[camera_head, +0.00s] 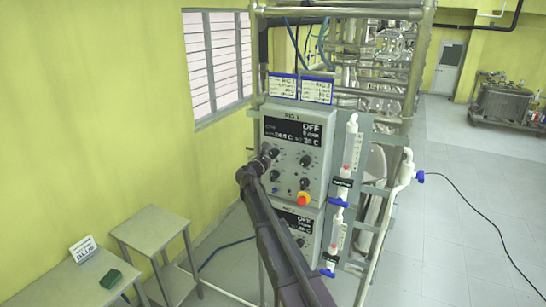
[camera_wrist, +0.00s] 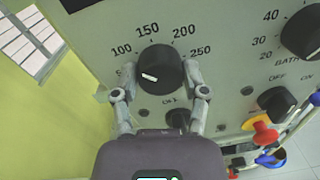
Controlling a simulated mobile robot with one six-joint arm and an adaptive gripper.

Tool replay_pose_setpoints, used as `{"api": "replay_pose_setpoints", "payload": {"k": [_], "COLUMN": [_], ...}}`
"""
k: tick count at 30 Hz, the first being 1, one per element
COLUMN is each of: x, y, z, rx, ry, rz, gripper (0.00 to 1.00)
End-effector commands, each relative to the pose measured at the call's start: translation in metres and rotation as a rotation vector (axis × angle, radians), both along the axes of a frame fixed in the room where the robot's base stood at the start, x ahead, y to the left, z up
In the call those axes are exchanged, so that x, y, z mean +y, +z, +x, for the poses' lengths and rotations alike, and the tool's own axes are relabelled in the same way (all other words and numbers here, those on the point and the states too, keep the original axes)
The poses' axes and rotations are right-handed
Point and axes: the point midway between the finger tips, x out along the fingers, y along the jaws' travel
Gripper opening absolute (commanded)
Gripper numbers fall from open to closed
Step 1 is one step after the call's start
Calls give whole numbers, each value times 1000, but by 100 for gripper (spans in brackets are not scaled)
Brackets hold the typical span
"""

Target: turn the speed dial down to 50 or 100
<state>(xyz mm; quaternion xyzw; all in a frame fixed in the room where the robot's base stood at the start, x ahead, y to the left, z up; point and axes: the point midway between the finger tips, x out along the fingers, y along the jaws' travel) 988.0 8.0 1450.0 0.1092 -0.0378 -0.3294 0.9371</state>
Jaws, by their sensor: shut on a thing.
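The speed dial (camera_wrist: 160,68) is a round black knob near the middle of the wrist view, on a grey panel. The numbers 100, 150, 200 and 250 show around its top. Its white mark lies at the lower left of its face, below the 100 side. My gripper (camera_wrist: 160,80) has one finger on each side of the dial and is shut on it. In the head view my gripper (camera_head: 266,157) is at the left side of the upper control box (camera_head: 315,150) and hides the dial. The display there reads OFF.
A red emergency button with a yellow base (camera_head: 303,198) sits low on the panel. Another black knob (camera_wrist: 304,32) and a switch (camera_wrist: 275,101) are to the right. A second control box (camera_head: 300,222) is below. Steel tables (camera_head: 150,227) stand at the left.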

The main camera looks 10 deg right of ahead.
Motion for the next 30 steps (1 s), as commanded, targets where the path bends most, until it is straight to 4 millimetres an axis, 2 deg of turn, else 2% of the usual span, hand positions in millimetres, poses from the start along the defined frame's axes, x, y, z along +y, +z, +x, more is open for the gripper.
{"api": "replay_pose_setpoints", "payload": {"k": [16,17,18,20,30], "x": [-1,-1,-1,-1,0], "y": [0,0,0,0,0], "z": [1,1,0,0,0], "rx": [22,22,22,21,21], "ry": [-2,-2,-2,-2,0], "rz": [-31,-31,-31,-31,-29], "gripper": [10,63,75,92,92]}}
